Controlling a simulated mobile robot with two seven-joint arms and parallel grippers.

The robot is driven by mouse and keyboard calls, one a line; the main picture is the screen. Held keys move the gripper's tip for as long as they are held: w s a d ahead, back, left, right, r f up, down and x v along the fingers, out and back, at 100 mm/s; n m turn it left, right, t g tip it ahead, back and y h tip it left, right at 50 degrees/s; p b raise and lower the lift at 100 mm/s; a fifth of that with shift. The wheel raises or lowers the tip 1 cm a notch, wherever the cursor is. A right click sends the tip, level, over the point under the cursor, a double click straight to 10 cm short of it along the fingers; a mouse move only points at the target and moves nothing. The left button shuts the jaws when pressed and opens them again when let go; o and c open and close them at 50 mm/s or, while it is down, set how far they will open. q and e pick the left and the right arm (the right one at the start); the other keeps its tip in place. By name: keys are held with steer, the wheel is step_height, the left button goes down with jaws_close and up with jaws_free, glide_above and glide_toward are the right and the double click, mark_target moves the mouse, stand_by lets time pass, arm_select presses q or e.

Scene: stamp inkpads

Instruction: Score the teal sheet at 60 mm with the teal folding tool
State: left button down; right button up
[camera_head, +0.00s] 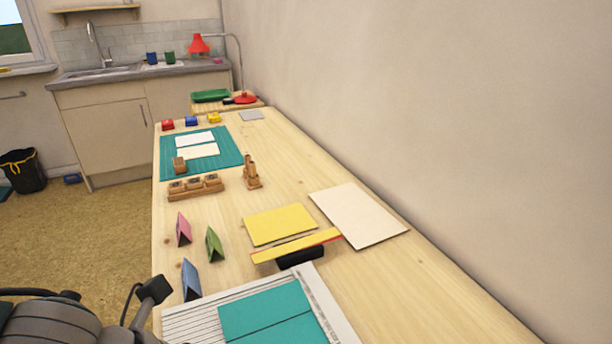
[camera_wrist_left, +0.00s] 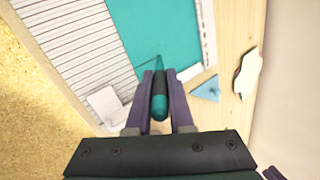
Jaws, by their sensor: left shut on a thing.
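The teal sheet (camera_head: 265,308) lies on the white ruled scoring board (camera_head: 185,323) at the near end of the table. A dark line runs across the sheet in the head view. In the left wrist view the sheet (camera_wrist_left: 150,30) fills the upper middle, beside the board's ruled lines (camera_wrist_left: 70,50). My left gripper (camera_wrist_left: 160,80) is shut on the teal folding tool (camera_wrist_left: 159,105), which has a dark middle and a teal rounded end. The tool points toward the sheet's near edge; I cannot tell whether its tip touches. My right gripper is not in view.
Pink (camera_head: 183,229), green (camera_head: 214,244) and blue (camera_head: 191,280) folded cards stand along the table's left edge. A yellow sheet (camera_head: 278,224), a cream sheet (camera_head: 358,214) and a yellow strip on a black base (camera_head: 300,258) lie beyond the board. Wooden stamps (camera_head: 195,187) stand farther back.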

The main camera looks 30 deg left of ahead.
arm_select(q)
steer(key=shift+w+d+f, duration=0.1)
steer(key=shift+w+d, duration=0.3)
steer(key=shift+w, duration=0.15)
steer(key=shift+w+d, duration=0.15)
steer(key=shift+w, duration=0.05)
steer(key=shift+w+d, duration=0.55)
steer(key=shift+w, duration=0.05)
steer(key=shift+w+d+b, duration=0.5)
steer(key=shift+w, duration=0.3)
steer(key=shift+d, duration=0.1)
